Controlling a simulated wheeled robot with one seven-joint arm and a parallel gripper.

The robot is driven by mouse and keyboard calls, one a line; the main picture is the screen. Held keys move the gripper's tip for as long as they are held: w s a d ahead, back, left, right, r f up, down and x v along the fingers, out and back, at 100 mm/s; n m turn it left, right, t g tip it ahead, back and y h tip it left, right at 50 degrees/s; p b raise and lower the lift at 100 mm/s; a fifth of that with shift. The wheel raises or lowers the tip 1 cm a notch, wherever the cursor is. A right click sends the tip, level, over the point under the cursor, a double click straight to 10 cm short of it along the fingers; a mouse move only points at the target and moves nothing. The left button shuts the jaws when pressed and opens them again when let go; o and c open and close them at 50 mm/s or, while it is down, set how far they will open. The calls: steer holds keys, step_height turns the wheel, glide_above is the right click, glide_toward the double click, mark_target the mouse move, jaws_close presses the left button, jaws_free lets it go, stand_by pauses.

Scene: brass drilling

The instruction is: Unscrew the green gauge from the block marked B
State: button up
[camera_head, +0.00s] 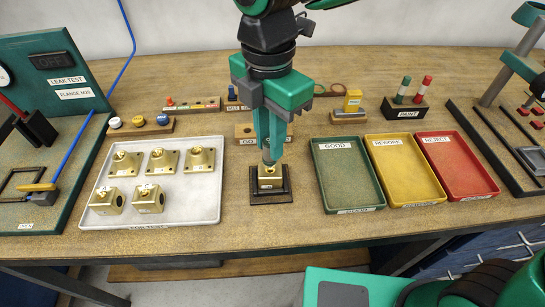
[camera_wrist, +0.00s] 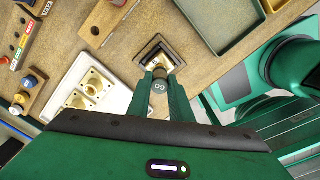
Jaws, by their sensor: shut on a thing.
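My gripper (camera_head: 268,158) points straight down at the middle of the table, its fingers shut on the gauge. In the wrist view the gauge (camera_wrist: 159,86) is a grey-green cylinder marked GO, between the two fingertips. A brass block (camera_head: 270,182) sits in a dark square holder (camera_head: 258,198) directly under it; the block also shows in the wrist view (camera_wrist: 156,60). The gauge's lower end is at the block's top, but I cannot tell how deep it is in the thread. A small pale label is on the block, too small to read.
A white tray (camera_head: 185,222) with several brass parts lies left. A wooden gauge rack (camera_head: 243,131) stands just behind my gripper. Green (camera_head: 345,173), yellow (camera_head: 405,170) and red (camera_head: 458,165) trays lie right. Bare table separates the holder from the trays.

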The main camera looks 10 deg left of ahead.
steer(key=shift+r, duration=1.65)
